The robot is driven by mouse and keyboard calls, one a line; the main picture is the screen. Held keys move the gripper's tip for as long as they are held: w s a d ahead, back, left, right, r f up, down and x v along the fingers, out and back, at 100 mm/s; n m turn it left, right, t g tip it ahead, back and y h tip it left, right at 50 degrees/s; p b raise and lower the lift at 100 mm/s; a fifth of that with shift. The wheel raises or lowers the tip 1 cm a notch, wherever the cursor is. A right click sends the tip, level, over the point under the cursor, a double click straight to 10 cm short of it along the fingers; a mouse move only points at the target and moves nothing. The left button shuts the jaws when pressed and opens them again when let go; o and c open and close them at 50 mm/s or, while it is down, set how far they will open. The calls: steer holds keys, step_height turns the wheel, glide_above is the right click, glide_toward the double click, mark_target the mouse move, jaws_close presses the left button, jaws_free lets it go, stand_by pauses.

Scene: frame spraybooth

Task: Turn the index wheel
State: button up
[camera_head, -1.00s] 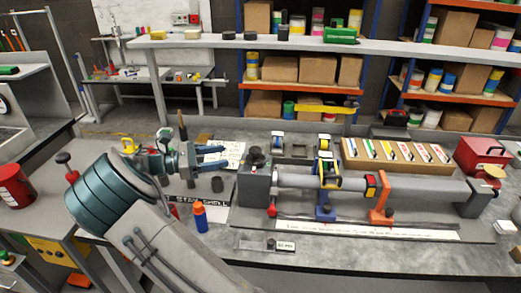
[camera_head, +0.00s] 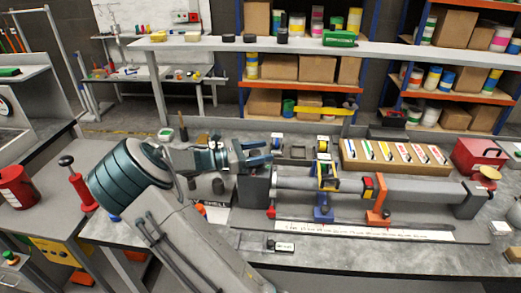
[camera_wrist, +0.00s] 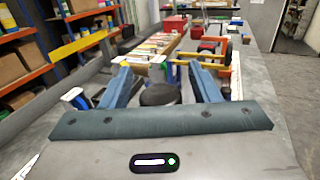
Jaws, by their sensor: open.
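My gripper (camera_head: 268,153) is over the dark block (camera_head: 253,190) at the left end of the bench fixture. In the wrist view my gripper (camera_wrist: 161,78) is open, its two blue-grey fingers spread apart. A dark round knob (camera_wrist: 160,94), which looks like the index wheel, appears between the fingers; I cannot tell whether they touch it. In the head view my gripper hides that knob on top of the block. A grey horizontal shaft (camera_head: 345,185) runs right from the block, through a blue support (camera_head: 323,207) and an orange support (camera_head: 378,208).
A wooden tray (camera_head: 396,169) of coloured strips lies behind the shaft, with a red box (camera_head: 480,155) at its right. Two small spool-like items stand behind the fixture. The bench front (camera_head: 380,255) is mostly clear. A grey shelf (camera_head: 290,43) spans behind.

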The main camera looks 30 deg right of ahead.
steer(key=shift+d, duration=0.1)
steer(key=c, duration=1)
steer(key=shift+t, duration=0.3)
steer(key=n+t, duration=0.2)
steer(key=shift+w+t, duration=0.1)
steer(key=shift+t, duration=0.3)
steer(key=n+t, duration=0.2)
steer(key=t, duration=0.1)
steer(key=n+t, duration=0.1)
steer(key=t, duration=0.1)
steer(key=shift+w+f+n, duration=0.15)
steer(key=shift+w+n, duration=0.1)
steer(key=shift+n, duration=0.05)
steer(key=n+t+b, duration=0.1)
steer(key=n+t+y+b, duration=0.1)
steer(key=t, duration=0.1)
steer(key=n+t+y+b, duration=0.1)
steer(key=shift+w+f+t, duration=0.1)
steer(key=shift+w+t, duration=0.15)
steer(key=shift+t, duration=0.05)
steer(key=n+t+y+b, duration=0.2)
steer(key=b, duration=0.1)
steer(key=n+t+y+b, duration=0.1)
steer(key=shift+w+a+t+y, duration=0.2)
steer(key=shift+a+t+y, duration=0.1)
steer(key=shift+t, duration=0.1)
steer(key=shift+n+t+y+b, duration=0.3)
steer(key=shift+b, duration=0.65)
